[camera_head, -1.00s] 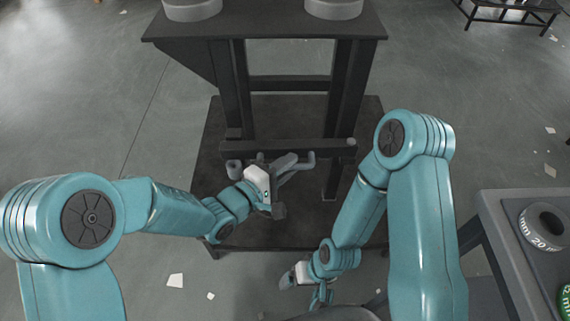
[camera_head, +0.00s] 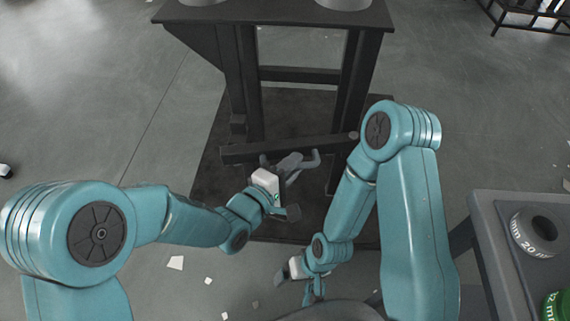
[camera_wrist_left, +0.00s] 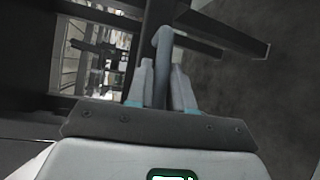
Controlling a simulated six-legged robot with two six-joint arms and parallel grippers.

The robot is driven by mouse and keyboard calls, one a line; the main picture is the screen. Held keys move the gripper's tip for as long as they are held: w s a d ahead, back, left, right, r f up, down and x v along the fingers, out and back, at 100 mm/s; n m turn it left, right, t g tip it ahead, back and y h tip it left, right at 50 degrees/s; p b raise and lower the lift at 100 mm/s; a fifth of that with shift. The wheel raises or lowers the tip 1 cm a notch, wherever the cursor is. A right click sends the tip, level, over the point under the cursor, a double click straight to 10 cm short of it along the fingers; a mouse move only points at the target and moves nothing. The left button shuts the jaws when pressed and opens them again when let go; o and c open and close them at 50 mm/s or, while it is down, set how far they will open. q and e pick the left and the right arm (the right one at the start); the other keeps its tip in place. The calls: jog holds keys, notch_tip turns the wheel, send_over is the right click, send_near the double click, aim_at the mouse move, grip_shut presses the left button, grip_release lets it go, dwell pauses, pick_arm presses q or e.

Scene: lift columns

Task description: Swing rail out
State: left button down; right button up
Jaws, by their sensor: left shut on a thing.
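The rail (camera_head: 280,147) is a dark bar low across the front of the dark stand. Its right end is by the right post, and its left end stands out from the left post toward me, so it lies at a slant. A grey handle (camera_head: 312,160) sticks out from the rail. My left gripper (camera_head: 284,176) is shut on the handle. In the left wrist view the handle (camera_wrist_left: 162,45) rises between the two fingers (camera_wrist_left: 163,88). My right gripper (camera_head: 284,276) hangs low in front of the stand, apart from the rail; its jaws are too small to read.
The stand's top (camera_head: 275,14) bears two grey round pieces. Its dark base plate (camera_head: 215,180) lies on the grey floor. A table (camera_head: 490,235) with a grey ring (camera_head: 536,232) and a green piece (camera_head: 556,306) stands at the right. Pale scraps lie on the floor.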

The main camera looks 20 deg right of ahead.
pick_arm(q)
jog(key=shift+s+d+r+n+t+y+b, duration=0.1)
jog(key=shift+s+d+n+t+y+b, duration=0.05)
jog(key=shift+s+n+t+y+b, duration=0.4)
jog(key=shift+s+d+n+t+y+b, duration=0.15)
jog(key=shift+s+n+t+b, duration=0.1)
jog(key=shift+s+t, duration=0.35)
jog(key=shift+s, duration=0.1)
jog(key=c, duration=1.1)
grip_release()
jog(key=shift+a, duration=0.1)
jog(key=shift+a, duration=0.1)
